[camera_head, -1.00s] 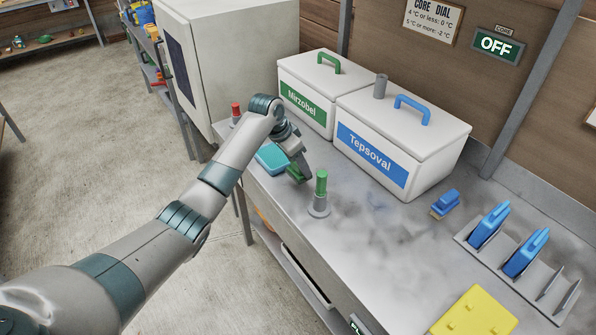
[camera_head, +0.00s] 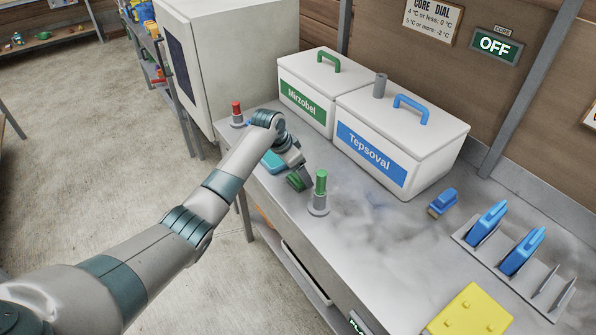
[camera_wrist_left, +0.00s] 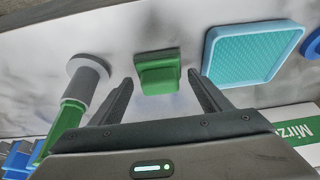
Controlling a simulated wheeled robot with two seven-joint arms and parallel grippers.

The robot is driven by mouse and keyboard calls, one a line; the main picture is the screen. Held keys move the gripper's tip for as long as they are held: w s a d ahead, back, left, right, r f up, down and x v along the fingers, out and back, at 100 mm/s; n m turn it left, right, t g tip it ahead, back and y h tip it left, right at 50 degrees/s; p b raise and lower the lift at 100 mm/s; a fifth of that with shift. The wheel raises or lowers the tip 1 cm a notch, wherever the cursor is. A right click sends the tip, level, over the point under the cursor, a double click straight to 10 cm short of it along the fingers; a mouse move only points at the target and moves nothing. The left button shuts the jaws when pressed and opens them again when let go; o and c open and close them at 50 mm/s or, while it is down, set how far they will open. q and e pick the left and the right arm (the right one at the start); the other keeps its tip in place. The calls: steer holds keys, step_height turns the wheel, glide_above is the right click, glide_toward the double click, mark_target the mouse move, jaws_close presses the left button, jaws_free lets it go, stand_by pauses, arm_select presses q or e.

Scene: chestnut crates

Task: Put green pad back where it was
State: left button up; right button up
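The green pad (camera_head: 299,181) lies on the grey bench, left of the green-topped post (camera_head: 320,190). In the wrist view the left gripper (camera_wrist_left: 160,80) is open, with one finger on each side of the pad and gaps between. My right gripper is not in view.
A teal tray (camera_head: 272,161) lies just beyond my gripper. The white Mirzobel bin (camera_head: 307,112) and Tepsoval bin (camera_head: 360,158) stand behind. To the right are a blue pad (camera_head: 443,202), a rack (camera_head: 500,265) with two blue paddles, and a yellow mat (camera_head: 470,312). A red-topped post (camera_head: 237,115) stands at the left.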

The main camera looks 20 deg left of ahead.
arm_select(q)
steer(key=shift+r, duration=0.15)
steer(key=b+v, duration=0.2)
steer(key=v, duration=0.9)
steer(key=shift+s+r+b, duration=0.15)
steer(key=shift+r+b, duration=0.15)
steer(key=shift+r, duration=0.1)
